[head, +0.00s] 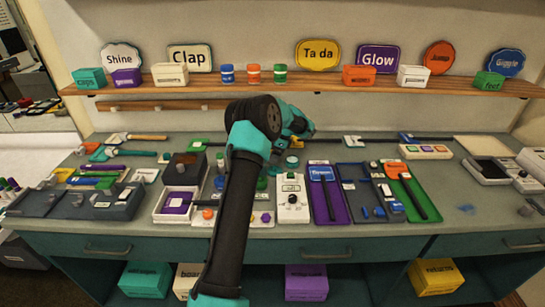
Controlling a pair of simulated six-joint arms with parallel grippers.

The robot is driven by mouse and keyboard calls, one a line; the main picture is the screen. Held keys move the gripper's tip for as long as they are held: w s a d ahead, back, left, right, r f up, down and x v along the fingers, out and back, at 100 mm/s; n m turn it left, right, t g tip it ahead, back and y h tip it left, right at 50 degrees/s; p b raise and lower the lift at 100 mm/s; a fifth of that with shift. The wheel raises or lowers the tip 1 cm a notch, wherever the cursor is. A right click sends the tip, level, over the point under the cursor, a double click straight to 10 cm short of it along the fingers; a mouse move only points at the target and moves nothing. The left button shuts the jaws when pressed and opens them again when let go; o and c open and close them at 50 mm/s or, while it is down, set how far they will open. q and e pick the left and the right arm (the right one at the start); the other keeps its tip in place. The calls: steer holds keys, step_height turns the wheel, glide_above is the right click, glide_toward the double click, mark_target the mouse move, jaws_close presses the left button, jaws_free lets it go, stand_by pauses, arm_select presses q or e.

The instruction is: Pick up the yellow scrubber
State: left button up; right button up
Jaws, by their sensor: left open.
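I cannot make out a yellow scrubber for certain; small yellow pieces lie among the clutter at the left of the counter, too small to identify. My left arm reaches up through the middle of the head view and hides part of the counter behind it. My left gripper (298,127) is open, near the back of the counter, mostly hidden by its own arm. I see nothing held in it. My right gripper does not show.
The counter (430,235) is crowded with trays, including a purple tray (328,200) and a white control box (292,200). A wooden shelf (215,88) with signs and small boxes runs above. A yellow box (435,277) sits below the counter.

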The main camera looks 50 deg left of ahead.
arm_select(q)
steer(key=shift+c, duration=0.3)
steer(key=c, duration=0.9)
steer(key=shift+r, duration=0.1)
steer(key=shift+c, duration=0.2)
steer(key=shift+r, duration=0.55)
steer(key=shift+s+d, duration=1.2)
steer(key=shift+d, duration=0.1)
steer(key=shift+s+d+r, duration=0.15)
steer(key=shift+d+r, duration=0.05)
step_height(320, 180, up, 13)
steer(key=shift+r, duration=0.2)
